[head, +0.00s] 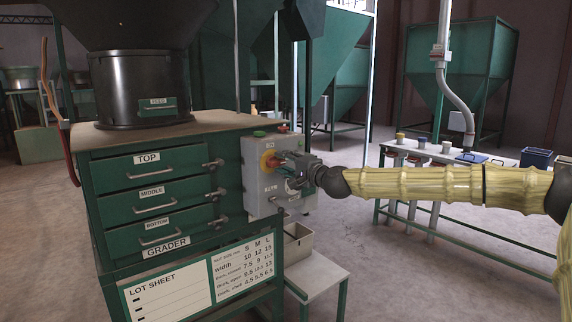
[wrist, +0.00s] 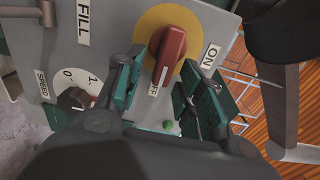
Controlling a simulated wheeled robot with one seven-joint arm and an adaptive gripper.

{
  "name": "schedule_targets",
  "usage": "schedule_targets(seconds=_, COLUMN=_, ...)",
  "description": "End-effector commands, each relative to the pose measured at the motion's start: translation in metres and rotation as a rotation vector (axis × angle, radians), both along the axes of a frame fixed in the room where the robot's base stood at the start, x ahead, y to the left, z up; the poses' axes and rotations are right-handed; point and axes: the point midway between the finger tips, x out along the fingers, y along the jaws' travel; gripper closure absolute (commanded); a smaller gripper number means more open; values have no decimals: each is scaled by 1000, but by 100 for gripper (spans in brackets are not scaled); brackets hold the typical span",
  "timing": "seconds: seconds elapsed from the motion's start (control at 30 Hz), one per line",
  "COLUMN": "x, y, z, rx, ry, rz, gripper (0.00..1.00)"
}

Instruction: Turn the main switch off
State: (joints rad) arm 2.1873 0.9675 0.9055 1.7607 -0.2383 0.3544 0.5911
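The main switch is a red rotary handle (wrist: 170,48) on a yellow disc (wrist: 188,18), on a grey control box (head: 256,195). In the head view the yellow and red switch (head: 266,161) shows just left of my gripper (head: 291,168). In the wrist view my gripper (wrist: 160,76) is open, one finger on each side of the handle's lower end. I cannot tell whether either finger touches it. A white mark on the handle's lower end is near the partly hidden OFF label (wrist: 153,89). The ON label (wrist: 210,57) is at right.
The green grader cabinet (head: 150,190) carries the box. A white stand (head: 318,275) is below; a bench with cups (head: 422,143) is at right.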

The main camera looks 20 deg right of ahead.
Motion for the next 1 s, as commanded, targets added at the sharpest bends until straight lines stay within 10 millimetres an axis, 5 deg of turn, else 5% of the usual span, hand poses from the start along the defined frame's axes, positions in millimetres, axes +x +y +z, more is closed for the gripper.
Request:
schedule_targets(seconds=0.27, x=-14, y=-6, z=1, rx=0, ry=-1, rz=0, gripper=62)
schedule_targets(seconds=1.0, x=-106, y=-40, z=1, rx=0, ry=-1, rz=-1, gripper=62)
